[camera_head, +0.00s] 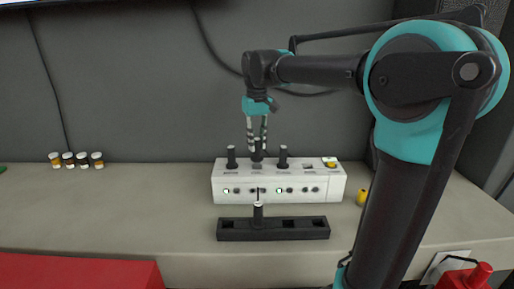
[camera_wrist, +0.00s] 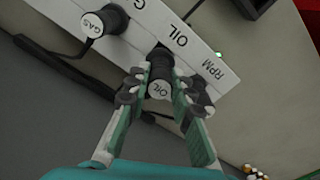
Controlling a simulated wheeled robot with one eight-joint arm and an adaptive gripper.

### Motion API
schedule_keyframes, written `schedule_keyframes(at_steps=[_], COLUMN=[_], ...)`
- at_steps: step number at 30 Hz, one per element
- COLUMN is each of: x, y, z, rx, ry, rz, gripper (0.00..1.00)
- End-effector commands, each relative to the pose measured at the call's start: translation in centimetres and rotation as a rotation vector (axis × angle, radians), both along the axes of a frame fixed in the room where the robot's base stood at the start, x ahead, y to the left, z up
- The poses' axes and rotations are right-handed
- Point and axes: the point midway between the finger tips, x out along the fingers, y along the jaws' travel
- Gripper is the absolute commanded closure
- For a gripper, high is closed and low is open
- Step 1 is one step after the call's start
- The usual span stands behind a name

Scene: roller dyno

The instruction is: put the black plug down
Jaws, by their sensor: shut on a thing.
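My gripper (camera_head: 257,150) is shut on a black plug (camera_head: 257,156) above the middle-left part of the white box (camera_head: 335,190).
A black rack (camera_head: 272,232) with a plug (camera_head: 258,213) standing in it lies in front of the box. Two plugs stand on the box (camera_head: 231,157) (camera_head: 283,157). Small jars (camera_head: 76,160) stand far left, and a yellow item (camera_head: 362,196) is right of the box.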

Motion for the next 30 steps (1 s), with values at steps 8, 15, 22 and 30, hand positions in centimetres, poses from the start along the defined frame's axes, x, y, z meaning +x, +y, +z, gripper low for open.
schedule_keyframes(at_steps=[8, 15, 22, 30], x=[0.0, 0.0, 0.0, 0.0], y=[0.0, 0.0, 0.0, 0.0], z=[-2.2, -2.4, -2.9, -2.9], rx=[0.000, 0.000, 0.000, 0.000], ry=[0.000, 0.000, 0.000, 0.000], rz=[0.000, 0.000, 0.000, 0.000], gripper=[0.98, 0.98, 0.73, 0.57])
